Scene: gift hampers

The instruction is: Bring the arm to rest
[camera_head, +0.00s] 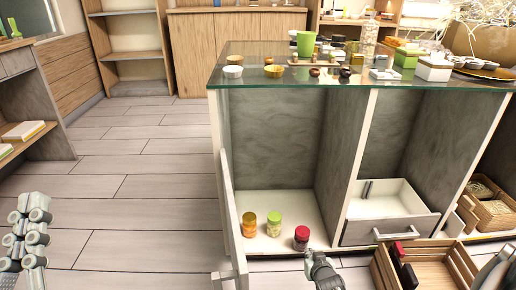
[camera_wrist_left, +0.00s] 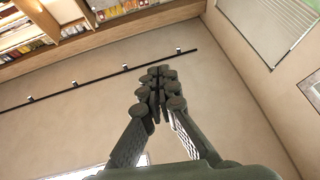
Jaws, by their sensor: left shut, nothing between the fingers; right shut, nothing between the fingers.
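My left gripper (camera_head: 38,208) is at the left edge of the head view, over the bare floor, with its fingers together. In the left wrist view, the same gripper (camera_wrist_left: 158,75) is shut with nothing between its fingers, and no object is near it. My right gripper (camera_head: 315,256) is at the bottom middle of the head view, in front of the cabinet (camera_head: 365,100), just below a red jar (camera_head: 302,237). It is partly cut off by the frame's lower edge and is shut and empty.
An orange jar (camera_head: 248,224) and a green-lidded jar (camera_head: 274,224) stand inside the cabinet. Its door (camera_head: 231,215) stands open. A drawer (camera_head: 390,232) is pulled out. A wooden crate (camera_head: 425,262) is at lower right. The glass top (camera_head: 255,50) is crowded. The floor (camera_head: 140,190) is clear at left.

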